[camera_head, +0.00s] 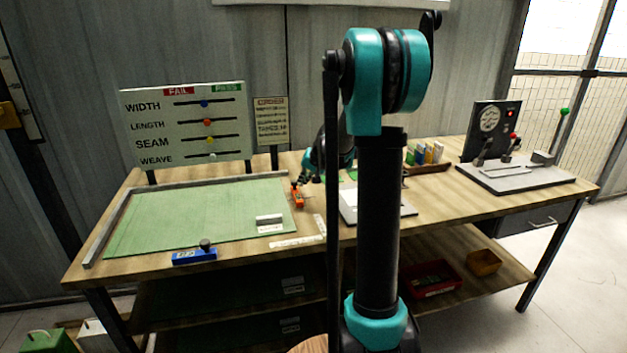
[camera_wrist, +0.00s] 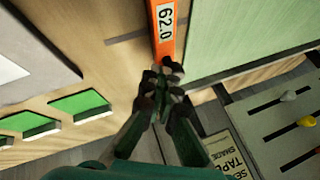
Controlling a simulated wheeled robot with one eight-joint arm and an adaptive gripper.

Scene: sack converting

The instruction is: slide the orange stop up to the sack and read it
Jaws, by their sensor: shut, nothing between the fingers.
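The orange stop (camera_head: 298,198) stands at the right edge of the flat green sack (camera_head: 180,220) on the bench. In the wrist view, the orange stop (camera_wrist: 166,48) carries a white label reading 62.0. The green sack (camera_wrist: 245,30) lies close to its right; I cannot tell whether they touch. My gripper (camera_wrist: 163,72) is shut and empty, its fingertips at the near end of the stop, possibly touching it. In the head view, my gripper (camera_head: 304,179) is small and dark behind the stop, partly hidden.
A blue stop (camera_head: 194,256) sits at the front edge. A board (camera_head: 187,124) with WIDTH, LENGTH, SEAM and WEAVE sliders stands behind the sack, beside a small sign (camera_head: 271,121). A grey rail (camera_head: 108,226) borders the sack. A lever device (camera_head: 515,172) stands far right.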

